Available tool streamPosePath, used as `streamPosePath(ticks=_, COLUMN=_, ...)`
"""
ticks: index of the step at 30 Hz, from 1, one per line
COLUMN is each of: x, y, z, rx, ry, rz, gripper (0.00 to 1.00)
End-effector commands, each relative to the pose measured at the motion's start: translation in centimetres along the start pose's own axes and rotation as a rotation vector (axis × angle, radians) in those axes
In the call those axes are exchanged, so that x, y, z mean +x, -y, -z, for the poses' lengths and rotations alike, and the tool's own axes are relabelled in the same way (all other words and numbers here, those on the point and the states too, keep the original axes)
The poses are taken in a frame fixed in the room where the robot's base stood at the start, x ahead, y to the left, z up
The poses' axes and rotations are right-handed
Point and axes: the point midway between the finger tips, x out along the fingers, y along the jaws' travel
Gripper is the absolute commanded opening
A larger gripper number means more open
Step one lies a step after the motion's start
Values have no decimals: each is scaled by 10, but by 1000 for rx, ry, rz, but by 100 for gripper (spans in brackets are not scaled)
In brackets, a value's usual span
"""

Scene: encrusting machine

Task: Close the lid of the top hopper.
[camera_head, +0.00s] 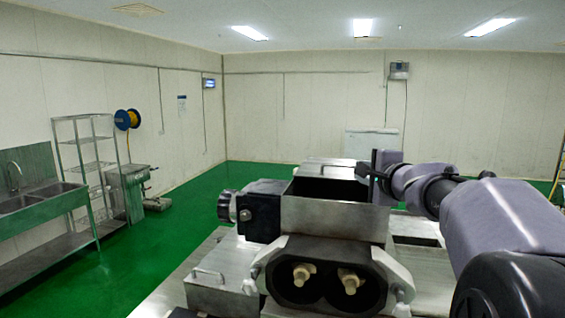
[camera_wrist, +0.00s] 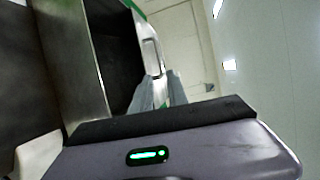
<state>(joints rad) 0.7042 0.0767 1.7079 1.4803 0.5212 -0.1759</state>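The top hopper (camera_head: 325,216) is a grey metal box on the machine, with its dark mouth open upward. A flat metal lid (camera_head: 323,171) with a bar handle lies behind the mouth, folded back from it. In the wrist view the hopper wall (camera_wrist: 75,55) and dark interior fill the left, and the handled lid (camera_wrist: 151,58) shows beyond. My gripper (camera_head: 364,170) is at the hopper's back right, near the lid.
Below the hopper is a front housing (camera_head: 325,274) with two pale nozzles. A black knob unit (camera_head: 261,213) sits at its left. A lower metal cover with a handle (camera_head: 220,280) is front left. A sink (camera_head: 40,200) and rack stand far left; green floor between is clear.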

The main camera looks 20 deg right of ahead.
Motion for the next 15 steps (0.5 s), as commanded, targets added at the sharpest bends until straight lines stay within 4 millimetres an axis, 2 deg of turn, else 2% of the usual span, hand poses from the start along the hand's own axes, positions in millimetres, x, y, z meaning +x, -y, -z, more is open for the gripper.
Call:
streamPosePath(ticks=9, x=80, y=3, z=-2, rx=2, ry=3, rz=-4, gripper=20)
streamPosePath(ticks=15, x=124, y=3, z=-2, rx=0, ry=3, rz=-3, gripper=20)
